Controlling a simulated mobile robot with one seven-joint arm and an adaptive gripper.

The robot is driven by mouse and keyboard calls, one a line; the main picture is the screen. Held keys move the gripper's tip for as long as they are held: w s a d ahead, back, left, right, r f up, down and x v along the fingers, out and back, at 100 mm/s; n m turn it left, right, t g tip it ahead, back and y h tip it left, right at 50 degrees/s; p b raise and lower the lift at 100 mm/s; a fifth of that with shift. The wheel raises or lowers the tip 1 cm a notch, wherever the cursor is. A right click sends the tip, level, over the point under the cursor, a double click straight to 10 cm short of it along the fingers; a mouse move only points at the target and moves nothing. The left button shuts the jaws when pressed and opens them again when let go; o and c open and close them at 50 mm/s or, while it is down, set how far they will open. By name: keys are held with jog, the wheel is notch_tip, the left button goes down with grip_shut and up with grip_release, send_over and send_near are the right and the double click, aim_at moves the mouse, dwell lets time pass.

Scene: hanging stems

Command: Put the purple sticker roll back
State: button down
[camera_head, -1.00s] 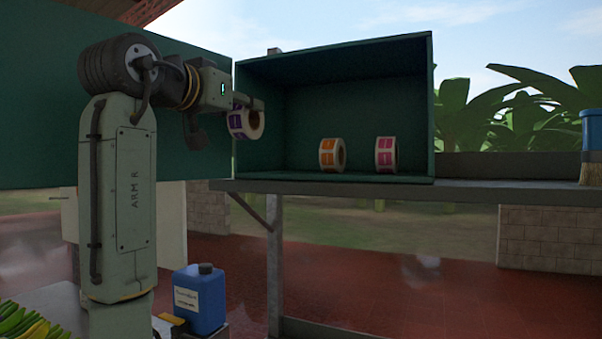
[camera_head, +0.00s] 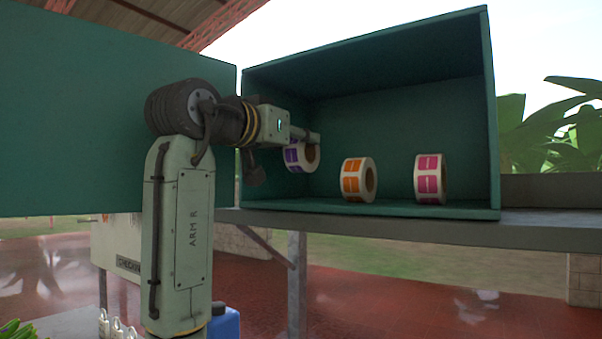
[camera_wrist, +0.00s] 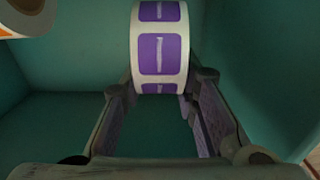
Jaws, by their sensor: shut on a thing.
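The purple sticker roll (camera_head: 300,156) is a white roll with purple labels. My gripper (camera_head: 312,138) is shut on it and holds it inside the left part of the green open-fronted box (camera_head: 365,210), above the box floor. In the wrist view the purple sticker roll (camera_wrist: 160,48) is upright between my gripper's fingertips (camera_wrist: 160,82). An orange sticker roll (camera_head: 356,180) and a pink sticker roll (camera_head: 429,179) stand on the box floor to its right. The orange sticker roll (camera_wrist: 28,16) also shows at the wrist view's top left corner.
The box stands on a grey shelf (camera_head: 400,227) with its right end free of the box. A green panel (camera_head: 110,115) adjoins the box on the left. A blue container (camera_head: 224,325) is partly hidden behind my arm.

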aim_at(294, 165)
jog(key=shift+d+f, duration=0.1)
jog(key=shift+f, duration=2.3)
jog(key=shift+f, duration=0.1)
jog(key=c, duration=1.2)
grip_release()
jog(key=shift+c, duration=0.2)
jog(key=shift+s, duration=0.1)
jog(key=b+v, duration=0.3)
jog(key=v, duration=0.9)
